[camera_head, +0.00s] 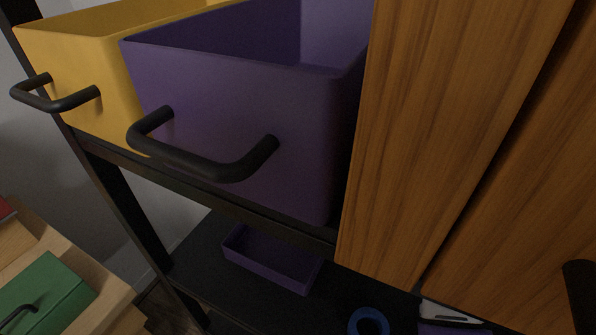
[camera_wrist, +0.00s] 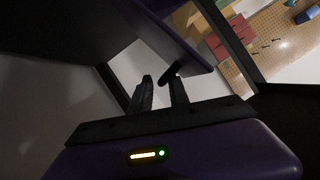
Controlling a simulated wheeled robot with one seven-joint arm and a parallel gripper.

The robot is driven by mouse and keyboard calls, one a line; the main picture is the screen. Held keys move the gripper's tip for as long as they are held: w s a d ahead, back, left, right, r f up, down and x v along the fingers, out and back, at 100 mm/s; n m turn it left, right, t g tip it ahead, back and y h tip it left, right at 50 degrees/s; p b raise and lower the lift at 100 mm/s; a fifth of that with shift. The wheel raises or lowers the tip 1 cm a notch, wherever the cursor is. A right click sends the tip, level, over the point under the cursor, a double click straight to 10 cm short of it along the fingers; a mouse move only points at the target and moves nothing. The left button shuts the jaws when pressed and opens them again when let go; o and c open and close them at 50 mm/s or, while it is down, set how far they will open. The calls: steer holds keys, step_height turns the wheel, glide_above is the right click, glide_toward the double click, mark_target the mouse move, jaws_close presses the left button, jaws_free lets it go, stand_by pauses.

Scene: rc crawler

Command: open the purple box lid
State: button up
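A large purple box (camera_head: 235,115) with a black bar handle (camera_head: 205,163) on its front stands on the upper shelf in the head view. Its top is open and I see no lid on it. A shallow purple tray-like piece (camera_head: 270,262) lies on the lower shelf; I cannot tell whether it is a lid. My gripper (camera_wrist: 163,78) shows only in the wrist view. Its two dark fingers are apart, with nothing seen held between them. A dark bar (camera_wrist: 170,72) by the right fingertip runs to a purple surface (camera_wrist: 172,40); contact is unclear.
A yellow box (camera_head: 80,65) with a black handle stands left of the purple box. Wooden doors (camera_head: 450,130) close off the right side. A green box (camera_head: 45,290) sits at lower left. A blue ring (camera_head: 368,322) lies on the lower shelf.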

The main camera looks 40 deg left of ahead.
steer(key=shift+d+f, duration=0.1)
steer(key=p+v, duration=0.1)
steer(key=v, duration=0.8)
steer(key=shift+p, duration=0.35)
stand_by(0.3)
stand_by(0.5)
steer(key=w+d+b, duration=0.4)
steer(key=w+d, duration=0.1)
steer(key=d, duration=0.6)
steer(key=shift+d+r, duration=0.35)
steer(key=shift+d, duration=0.05)
